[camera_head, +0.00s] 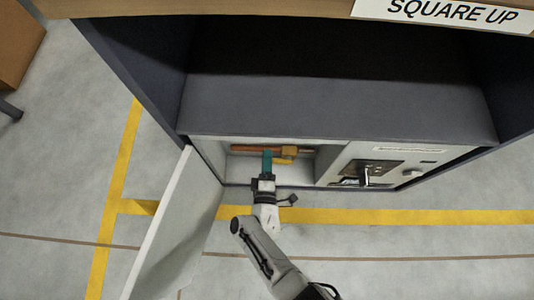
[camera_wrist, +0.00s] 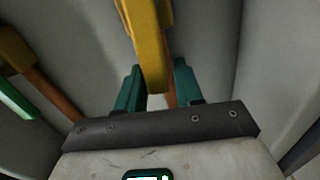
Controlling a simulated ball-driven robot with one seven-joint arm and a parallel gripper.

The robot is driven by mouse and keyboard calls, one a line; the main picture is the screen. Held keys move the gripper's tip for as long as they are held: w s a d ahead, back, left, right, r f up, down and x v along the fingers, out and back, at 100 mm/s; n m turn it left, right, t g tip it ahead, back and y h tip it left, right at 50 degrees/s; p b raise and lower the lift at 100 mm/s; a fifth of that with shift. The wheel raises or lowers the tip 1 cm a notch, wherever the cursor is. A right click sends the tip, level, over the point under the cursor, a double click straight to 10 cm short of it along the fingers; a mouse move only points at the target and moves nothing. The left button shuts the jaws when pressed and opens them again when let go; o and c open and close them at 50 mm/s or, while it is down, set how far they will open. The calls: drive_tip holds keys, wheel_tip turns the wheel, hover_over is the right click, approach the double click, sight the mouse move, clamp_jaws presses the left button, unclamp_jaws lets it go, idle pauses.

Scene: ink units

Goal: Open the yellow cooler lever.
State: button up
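The yellow lever (camera_wrist: 150,50) shows large in the wrist view, its end hanging between my two teal fingertips. In the head view a small part of the lever (camera_head: 284,161) shows beside my fingers, below a copper pipe (camera_head: 255,149) inside an open compartment. My gripper (camera_wrist: 156,88) is open, with one finger on each side of the lever end. A gap shows at the right finger; whether the left finger touches is unclear. In the head view my gripper (camera_head: 267,160) reaches into the compartment from the front.
The white compartment door (camera_head: 178,232) stands open at the left. In the wrist view an orange-yellow fitting (camera_wrist: 14,52) and a green bar (camera_wrist: 16,100) are at the left. Compartment walls are close on the right.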

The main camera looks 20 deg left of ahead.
drive_tip(key=shift+o, duration=1)
drive_tip(key=shift+s+r, duration=0.1)
drive_tip(key=shift+s, duration=0.05)
drive_tip(key=p+v, duration=0.3)
drive_tip(key=v, duration=0.7)
drive_tip(key=shift+s, duration=0.25)
drive_tip(key=shift+d, duration=0.1)
